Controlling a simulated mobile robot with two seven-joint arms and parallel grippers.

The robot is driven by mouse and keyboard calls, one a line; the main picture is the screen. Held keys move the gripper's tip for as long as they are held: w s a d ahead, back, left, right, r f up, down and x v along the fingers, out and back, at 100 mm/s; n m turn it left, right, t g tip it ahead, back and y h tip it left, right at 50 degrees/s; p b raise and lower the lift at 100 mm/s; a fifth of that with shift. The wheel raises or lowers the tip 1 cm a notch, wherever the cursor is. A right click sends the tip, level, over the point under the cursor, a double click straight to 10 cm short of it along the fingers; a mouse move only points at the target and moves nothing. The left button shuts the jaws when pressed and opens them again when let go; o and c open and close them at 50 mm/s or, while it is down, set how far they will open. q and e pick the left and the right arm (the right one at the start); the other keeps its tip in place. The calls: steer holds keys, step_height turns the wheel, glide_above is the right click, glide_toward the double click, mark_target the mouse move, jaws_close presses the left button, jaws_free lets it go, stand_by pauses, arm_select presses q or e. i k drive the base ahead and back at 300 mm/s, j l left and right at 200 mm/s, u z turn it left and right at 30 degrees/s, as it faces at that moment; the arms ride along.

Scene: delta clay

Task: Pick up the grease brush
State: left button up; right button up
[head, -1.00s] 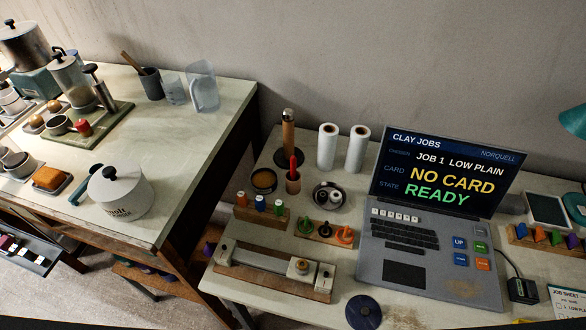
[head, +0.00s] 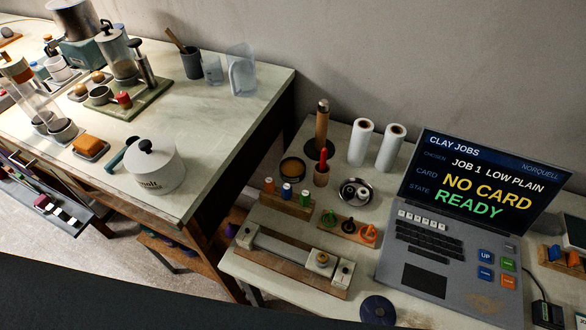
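No thing is plainly marked as the grease brush. A red-handled tool (head: 323,158) stands upright in a small brown cup (head: 321,177) on the right-hand bench; its lower end is hidden in the cup, so I cannot tell if it is a brush. A round dark-rimmed tin (head: 292,170) with brownish contents sits just left of it. A wooden-handled tool (head: 175,39) also leans in a grey cup (head: 191,64) on the left table; its end is hidden too. Neither gripper shows in the head view.
A tall wooden-handled tool (head: 322,125) and two white rolls (head: 360,142) stand behind the cup. A laptop (head: 430,250) fills the bench's right. A white lidded pot (head: 153,168) sits on the left table. A gap separates the benches. A dark band crosses the bottom left.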

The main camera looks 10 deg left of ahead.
mark_target(324, 151)
steer(key=j+z, duration=0.15)
steer(key=z, duration=0.25)
steer(key=j+z, duration=0.1)
steer(key=z, duration=0.25)
steer(key=j+z, duration=0.1)
steer(key=z, duration=0.3)
steer(key=k+j+z, duration=0.1)
steer(key=z, duration=0.25)
steer(key=k+j+z, duration=0.55)
steer(key=k+j, duration=0.4)
steer(key=k, duration=0.2)
steer(key=z, duration=0.05)
